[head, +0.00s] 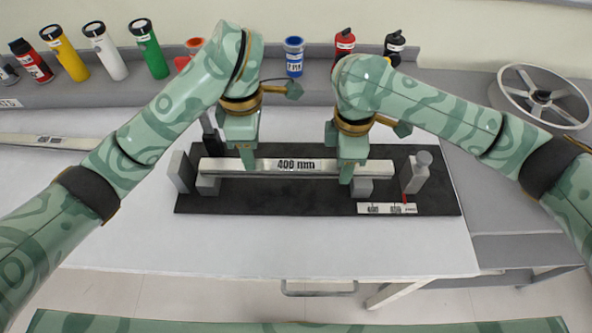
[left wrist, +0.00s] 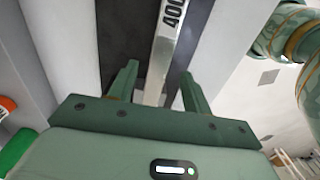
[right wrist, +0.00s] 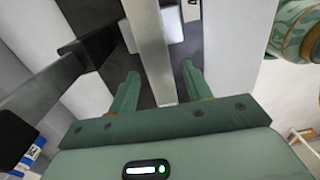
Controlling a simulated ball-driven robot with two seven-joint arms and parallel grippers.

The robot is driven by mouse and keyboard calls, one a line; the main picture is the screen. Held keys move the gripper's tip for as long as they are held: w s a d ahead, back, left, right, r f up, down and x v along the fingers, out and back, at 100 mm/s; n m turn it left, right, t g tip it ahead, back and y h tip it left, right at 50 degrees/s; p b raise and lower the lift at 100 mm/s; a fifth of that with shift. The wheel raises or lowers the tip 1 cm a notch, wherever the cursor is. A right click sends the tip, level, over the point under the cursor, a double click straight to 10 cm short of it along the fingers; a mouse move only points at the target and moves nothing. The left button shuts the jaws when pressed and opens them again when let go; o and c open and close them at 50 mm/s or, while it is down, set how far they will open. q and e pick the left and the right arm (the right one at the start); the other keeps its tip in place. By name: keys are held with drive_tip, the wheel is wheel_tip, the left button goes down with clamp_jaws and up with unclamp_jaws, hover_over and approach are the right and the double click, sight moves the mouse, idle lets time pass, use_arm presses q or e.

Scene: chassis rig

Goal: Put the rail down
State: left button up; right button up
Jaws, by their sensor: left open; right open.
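The silver rail (head: 297,167) marked "400 mm" lies level across the grey support blocks of the black fixture board. Its left end is close to a grey upright block (head: 181,172). My left gripper (head: 247,160) is open over the rail's left part. In the left wrist view its fingers (left wrist: 158,85) stand apart on either side of the rail (left wrist: 168,50). My right gripper (head: 346,170) is open near the rail's right end. In the right wrist view its fingers (right wrist: 160,85) stand apart on either side of the rail (right wrist: 150,50).
The black board (head: 270,203) carries a scale strip (head: 387,209) with a red pointer and a grey clamp post (head: 416,172) at the right. Another rail (head: 45,141) lies at the far left. Bottles line the back shelf. A handwheel (head: 540,95) is at right. The front table is clear.

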use_arm(q)
wheel_tip(320, 180, up, 2)
drive_tip(key=shift+r, duration=0.25)
use_arm(e)
drive_tip(key=shift+r, duration=0.45)
wheel_tip(320, 180, up, 11)
drive_tip(key=shift+w, duration=0.25)
use_arm(q)
drive_tip(key=shift+s, duration=0.1)
use_arm(e)
drive_tip(key=shift+s, duration=0.1)
